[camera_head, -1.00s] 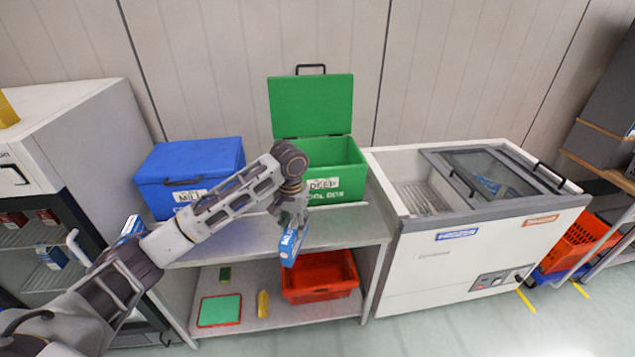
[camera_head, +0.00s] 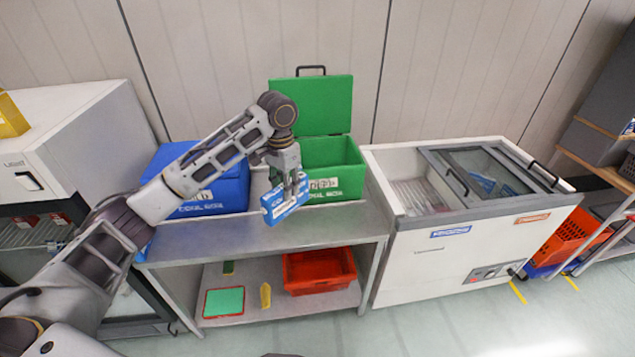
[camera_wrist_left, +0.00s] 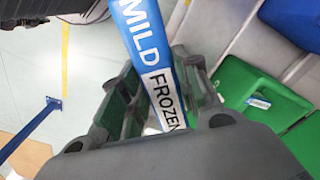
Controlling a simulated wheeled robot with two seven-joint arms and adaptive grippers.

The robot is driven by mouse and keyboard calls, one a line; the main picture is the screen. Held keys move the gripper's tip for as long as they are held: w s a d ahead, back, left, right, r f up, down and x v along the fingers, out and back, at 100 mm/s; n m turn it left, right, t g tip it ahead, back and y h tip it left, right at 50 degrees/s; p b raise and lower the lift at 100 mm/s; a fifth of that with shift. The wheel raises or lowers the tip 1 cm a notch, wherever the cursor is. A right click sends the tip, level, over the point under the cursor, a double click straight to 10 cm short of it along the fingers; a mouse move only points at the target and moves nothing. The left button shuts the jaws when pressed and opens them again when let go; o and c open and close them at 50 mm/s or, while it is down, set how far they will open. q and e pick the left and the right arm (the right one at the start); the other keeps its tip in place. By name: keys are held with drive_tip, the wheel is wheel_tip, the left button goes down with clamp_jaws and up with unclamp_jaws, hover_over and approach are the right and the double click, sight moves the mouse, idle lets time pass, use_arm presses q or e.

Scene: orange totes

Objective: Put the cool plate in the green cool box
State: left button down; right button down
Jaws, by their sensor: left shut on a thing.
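The cool plate (camera_head: 277,208) is a flat blue slab with a white label. My left gripper (camera_head: 290,188) is shut on it and holds it tilted, just in front and to the left of the green cool box (camera_head: 347,183). The box stands on the upper shelf with its green lid (camera_head: 312,104) raised. Its inside is partly visible and its left part is hidden by my gripper. In the left wrist view the cool plate (camera_wrist_left: 148,40) shows "MILD" and "FROZEN" between my fingers (camera_wrist_left: 155,105), and green surfaces of the box (camera_wrist_left: 240,80) lie to the right. My right gripper is out of view.
A closed blue box (camera_head: 225,192) stands left of the green one, partly behind my arm. Below are a red crate (camera_head: 320,285), a green-and-red tray (camera_head: 223,302) and a yellow item (camera_head: 265,295). A chest freezer (camera_head: 440,260) stands right; a wall rises behind.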

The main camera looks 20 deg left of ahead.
use_arm(q)
drive_tip(key=m, duration=0.2)
drive_tip(key=s+m, duration=0.1)
drive_tip(key=m, duration=0.1)
drive_tip(key=shift+s+r, duration=0.1)
drive_tip(key=shift+r, duration=0.05)
drive_tip(key=m, duration=0.2)
drive_tip(key=s+m, duration=0.1)
drive_tip(key=m, duration=0.1)
drive_tip(key=shift+m, duration=0.9)
drive_tip(key=shift+w+m, duration=0.25)
drive_tip(key=shift+m, duration=0.45)
